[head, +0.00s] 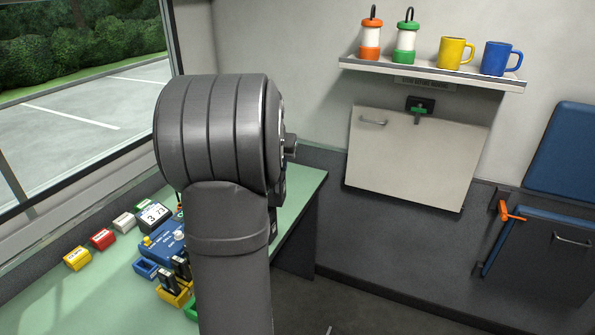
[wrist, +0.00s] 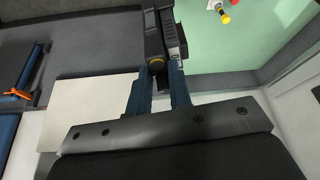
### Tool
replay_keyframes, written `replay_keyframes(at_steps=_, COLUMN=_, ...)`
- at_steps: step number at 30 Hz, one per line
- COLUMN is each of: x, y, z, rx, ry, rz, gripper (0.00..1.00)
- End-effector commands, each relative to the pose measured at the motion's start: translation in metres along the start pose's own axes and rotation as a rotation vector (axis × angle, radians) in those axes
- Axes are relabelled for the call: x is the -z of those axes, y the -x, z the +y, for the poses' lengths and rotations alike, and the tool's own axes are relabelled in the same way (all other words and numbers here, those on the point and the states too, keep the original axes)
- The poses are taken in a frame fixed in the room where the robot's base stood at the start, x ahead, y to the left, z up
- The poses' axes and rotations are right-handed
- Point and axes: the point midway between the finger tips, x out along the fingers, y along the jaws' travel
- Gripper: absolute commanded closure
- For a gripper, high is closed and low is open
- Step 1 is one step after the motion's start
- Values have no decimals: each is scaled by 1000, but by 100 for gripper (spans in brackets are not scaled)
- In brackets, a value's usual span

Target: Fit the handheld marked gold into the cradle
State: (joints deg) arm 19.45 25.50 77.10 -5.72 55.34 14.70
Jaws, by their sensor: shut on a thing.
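In the wrist view my gripper (wrist: 159,84) is shut on a black handheld (wrist: 153,45) with a gold-coloured ring near the fingers. The handheld is held in the air, with the green desk behind and below it. In the head view my arm hides the gripper and the held handheld. On the desk in the head view, a black handheld stands in a yellow cradle (head: 172,297), with another dark handheld (head: 181,267) close behind it. A blue cradle (head: 145,269) beside them looks empty. A green cradle (head: 191,311) is partly hidden by my arm.
A blue control box (head: 165,244) and a display reading 3.73 (head: 154,215) stand behind the cradles. Yellow (head: 77,258), red (head: 103,238) and white (head: 124,222) blocks line the window side. A wall shelf (head: 430,74) holds lanterns and mugs. The near left desk (head: 75,308) is clear.

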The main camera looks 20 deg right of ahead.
Motion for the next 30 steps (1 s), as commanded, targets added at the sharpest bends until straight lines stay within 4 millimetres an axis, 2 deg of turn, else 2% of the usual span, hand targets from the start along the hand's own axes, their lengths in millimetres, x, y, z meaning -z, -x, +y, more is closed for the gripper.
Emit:
replay_keyframes(at_steps=3, x=-12, y=5, z=-24, rx=20, ry=50, rz=-3, gripper=100)
replay_keyframes(at_steps=9, x=-27, y=12, z=-53, rx=42, ry=102, rz=-7, gripper=100)
replay_keyframes(at_steps=16, x=-37, y=0, z=-80, rx=17, ry=40, rz=-21, gripper=100)
replay_keyframes(at_steps=27, x=-74, y=-29, z=-158, rx=-60, ry=-135, rz=-19, gripper=100)
replay_keyframes(at_steps=30, x=-82, y=-34, z=-173, rx=-75, ry=-173, rz=-12, gripper=100)
